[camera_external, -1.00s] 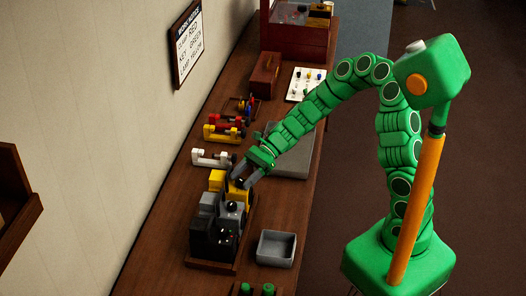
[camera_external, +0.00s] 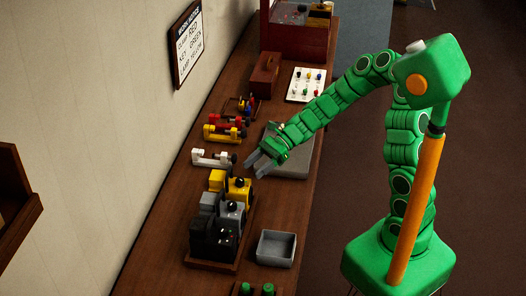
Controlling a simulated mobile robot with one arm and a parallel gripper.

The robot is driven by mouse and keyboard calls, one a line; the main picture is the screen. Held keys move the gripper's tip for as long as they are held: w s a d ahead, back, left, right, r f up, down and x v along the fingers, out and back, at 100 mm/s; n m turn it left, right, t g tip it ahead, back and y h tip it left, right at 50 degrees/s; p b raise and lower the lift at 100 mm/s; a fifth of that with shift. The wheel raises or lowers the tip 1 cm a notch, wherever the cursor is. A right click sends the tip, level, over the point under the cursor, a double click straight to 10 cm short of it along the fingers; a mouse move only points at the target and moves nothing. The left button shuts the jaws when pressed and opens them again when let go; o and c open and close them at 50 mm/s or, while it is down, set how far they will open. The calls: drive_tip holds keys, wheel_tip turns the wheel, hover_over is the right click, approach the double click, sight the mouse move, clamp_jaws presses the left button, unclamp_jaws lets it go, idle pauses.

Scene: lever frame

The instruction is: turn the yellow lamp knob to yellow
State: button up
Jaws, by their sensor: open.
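The yellow lamp (camera_external: 217,180) stands at the far end of a wooden base, with a yellow block and a dark round knob (camera_external: 240,182) on its right side. The knob's setting is too small to read. Beside it on the same base are a grey lamp (camera_external: 232,217) and a black lamp (camera_external: 208,240), also with dark knobs. My gripper (camera_external: 254,170) is open and empty, just above and to the right of the yellow lamp, apart from the knob.
White, yellow and red clamps (camera_external: 213,158) lie beyond the lamps. A grey tray (camera_external: 276,248) is at the near right. A notes board (camera_external: 187,44) hangs on the wall.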

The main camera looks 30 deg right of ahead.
drive_tip(key=d, duration=0.3)
wheel_tip(320, 180, up, 6)
drive_tip(key=r+m+h, duration=0.1)
drive_tip(key=m+h, duration=0.4)
drive_tip(key=h, duration=0.9)
hover_over(240, 179)
drive_tip(key=shift+f+t, duration=0.25)
drive_tip(key=shift+t, duration=0.15)
wheel_tip(240, 179, down, 2)
drive_tip(key=shift+s+f, duration=0.1)
drive_tip(key=shift+f, duration=0.15)
wheel_tip(240, 179, down, 6)
drive_tip(key=shift+r, duration=0.15)
drive_tip(key=shift+r+m, duration=0.15)
drive_tip(key=shift+m, duration=0.65)
drive_tip(key=m, duration=0.4)
drive_tip(key=shift+m, duration=0.3)
wheel_tip(240, 179, up, 8)
drive_tip(key=shift+f, duration=0.2)
drive_tip(key=shift+r, duration=0.3)
drive_tip(key=shift+w+d+r+n+t+y, duration=0.2)
drive_tip(key=shift+w+d+r+n, duration=0.1)
drive_tip(key=shift+d+r+n, duration=0.3)
drive_tip(key=shift+w+d+r+n+t+y, duration=0.2)
drive_tip(key=shift+w+d+r+n, duration=0.1)
drive_tip(key=shift+d+r+n, duration=0.3)
